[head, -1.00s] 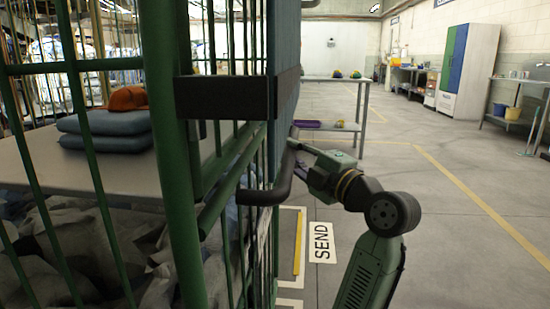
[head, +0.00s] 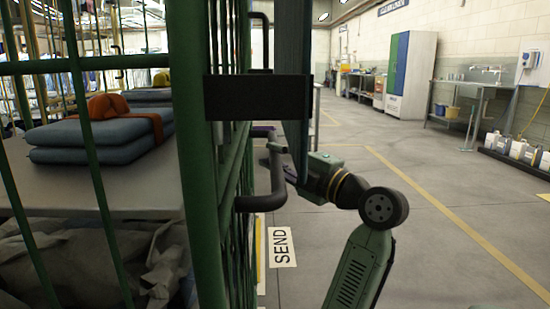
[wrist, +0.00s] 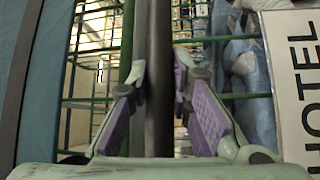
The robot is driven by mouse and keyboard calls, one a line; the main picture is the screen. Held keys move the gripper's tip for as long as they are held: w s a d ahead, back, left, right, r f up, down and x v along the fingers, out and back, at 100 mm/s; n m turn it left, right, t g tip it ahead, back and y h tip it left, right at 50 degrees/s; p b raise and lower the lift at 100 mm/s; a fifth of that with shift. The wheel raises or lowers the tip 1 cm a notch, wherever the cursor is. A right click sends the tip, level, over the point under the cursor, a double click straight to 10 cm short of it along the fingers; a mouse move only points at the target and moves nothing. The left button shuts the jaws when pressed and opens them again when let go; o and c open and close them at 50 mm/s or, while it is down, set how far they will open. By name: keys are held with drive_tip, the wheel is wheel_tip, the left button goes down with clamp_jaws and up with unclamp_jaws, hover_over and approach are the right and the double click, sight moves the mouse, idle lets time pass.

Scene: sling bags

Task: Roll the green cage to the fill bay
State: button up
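The green cage (head: 208,210) fills the left of the head view, close to me. Its shelf (head: 110,190) carries folded blue-grey textiles (head: 95,140) with an orange item on top, and crumpled grey and blue cloth lies below. A dark bent handle (head: 265,202) sticks out from its side. My gripper (head: 282,160) is at this handle, partly hidden in the head view. In the wrist view my gripper (wrist: 160,78) has its purple-padded fingers on both sides of the dark handle bar (wrist: 159,115), and appears shut on it. The fill bay cannot be identified.
A floor sign reading SEND (head: 282,247) lies beside the cage near a yellow line. A blue, green and white cabinet (head: 410,75), a sink bench (head: 470,90) and several containers (head: 520,150) stand along the right wall. The floor right of my arm is clear.

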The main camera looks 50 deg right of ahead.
drive_tip(key=shift+o, duration=1.2)
drive_tip(key=shift+s+d+r, duration=0.15)
drive_tip(key=shift+s, duration=0.15)
drive_tip(key=shift+o, duration=1.2)
drive_tip(key=s+f, duration=0.1)
drive_tip(key=s, duration=1)
drive_tip(key=shift+s+f, duration=0.4)
